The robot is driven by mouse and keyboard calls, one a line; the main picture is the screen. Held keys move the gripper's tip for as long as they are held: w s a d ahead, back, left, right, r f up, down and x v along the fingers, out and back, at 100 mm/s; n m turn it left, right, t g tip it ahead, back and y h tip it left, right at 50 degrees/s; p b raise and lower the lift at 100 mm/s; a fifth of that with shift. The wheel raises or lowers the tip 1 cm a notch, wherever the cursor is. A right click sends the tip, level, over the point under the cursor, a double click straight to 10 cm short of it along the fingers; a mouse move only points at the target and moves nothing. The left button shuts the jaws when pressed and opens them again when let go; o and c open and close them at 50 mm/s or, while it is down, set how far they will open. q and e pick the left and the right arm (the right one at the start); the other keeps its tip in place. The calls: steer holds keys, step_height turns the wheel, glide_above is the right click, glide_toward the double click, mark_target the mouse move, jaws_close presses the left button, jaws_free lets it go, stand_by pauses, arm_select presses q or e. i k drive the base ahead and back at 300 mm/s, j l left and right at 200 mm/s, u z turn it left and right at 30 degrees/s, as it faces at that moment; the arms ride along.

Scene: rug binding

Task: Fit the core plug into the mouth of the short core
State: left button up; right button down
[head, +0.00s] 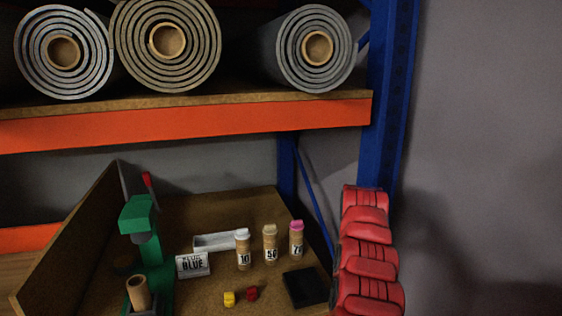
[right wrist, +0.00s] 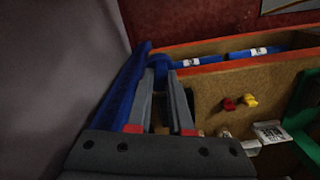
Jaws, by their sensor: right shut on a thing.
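The short core is most likely the brown cardboard tube (head: 138,292) standing in a dark holder at the green press, in the lower left of the head view; its mouth faces up. My right gripper (right wrist: 161,75) shows only in the right wrist view, with its two grey fingers close together. A small rounded blue thing (right wrist: 160,62) shows at its fingertips and seems to be held; I cannot tell surely that it is the core plug. A yellow piece (head: 229,299) and a red piece (head: 252,294) lie on the bench. My left gripper is not in view.
The green press (head: 139,216) stands at the bench's left. A blue upright (head: 388,100) borders the right. Rolled rugs (head: 195,45) lie on the shelf above.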

mark_target(138, 288)
steer(key=i+l+u, duration=0.1)
steer(key=u, duration=0.3)
steer(key=i+l+u, duration=0.15)
steer(key=u, duration=0.2)
steer(key=i+l+u, duration=0.1)
steer(key=u, duration=0.3)
